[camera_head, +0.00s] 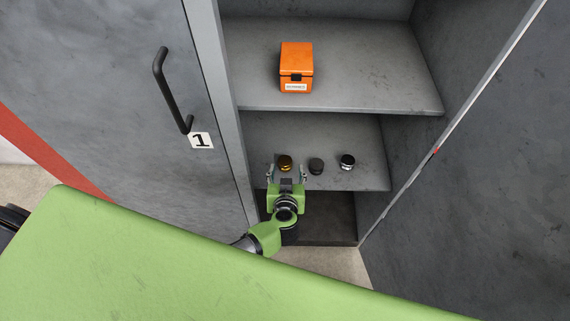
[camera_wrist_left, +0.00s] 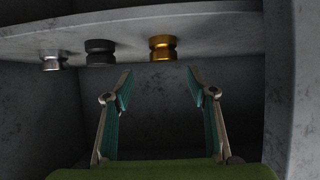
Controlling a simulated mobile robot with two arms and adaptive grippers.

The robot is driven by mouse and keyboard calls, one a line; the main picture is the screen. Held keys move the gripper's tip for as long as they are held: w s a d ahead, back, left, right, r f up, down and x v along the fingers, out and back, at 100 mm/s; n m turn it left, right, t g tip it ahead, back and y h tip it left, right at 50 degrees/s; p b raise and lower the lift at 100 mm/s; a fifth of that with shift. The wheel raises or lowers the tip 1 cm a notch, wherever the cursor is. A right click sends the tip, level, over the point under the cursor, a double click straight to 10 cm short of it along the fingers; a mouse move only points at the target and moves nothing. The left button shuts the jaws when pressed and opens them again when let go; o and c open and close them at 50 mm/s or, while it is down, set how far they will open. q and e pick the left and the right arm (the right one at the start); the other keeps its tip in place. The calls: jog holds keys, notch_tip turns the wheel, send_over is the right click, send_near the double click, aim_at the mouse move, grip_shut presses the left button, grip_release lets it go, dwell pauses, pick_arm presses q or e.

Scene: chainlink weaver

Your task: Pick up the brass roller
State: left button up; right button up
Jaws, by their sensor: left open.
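The brass roller (camera_head: 285,162) stands on the lower shelf of the open cabinet, leftmost of three rollers in the head view. My left gripper (camera_head: 286,172) is open and empty at the front of this shelf, lined up with the brass roller. In the left wrist view, the brass roller (camera_wrist_left: 162,47) shows just past the gap between the open fingertips (camera_wrist_left: 160,75). The fingers appear apart from it. My right gripper is not in view.
A dark roller (camera_head: 316,166) and a silver roller (camera_head: 347,162) stand to the right on the same shelf (camera_head: 260,135). An orange box (camera_head: 296,66) sits on the shelf above. The cabinet's left post (camera_head: 232,130) is close to my left gripper.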

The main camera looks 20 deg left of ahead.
aim_at(285, 162)
pick_arm(q)
jog(key=shift+w+a+f, duration=0.1)
jog(key=shift+w+f, duration=0.2)
jog(key=shift+w, duration=0.15)
jog(key=x, duration=0.1)
jog(key=b+x, duration=0.1)
jog(key=x, duration=0.2)
jog(key=shift+a+f, duration=0.35)
jog(key=shift+f, duration=0.05)
jog(key=shift+w+f, duration=0.1)
jog(key=shift+w, duration=0.1)
jog(key=shift+c, duration=0.7)
jog(key=c, duration=1.3)
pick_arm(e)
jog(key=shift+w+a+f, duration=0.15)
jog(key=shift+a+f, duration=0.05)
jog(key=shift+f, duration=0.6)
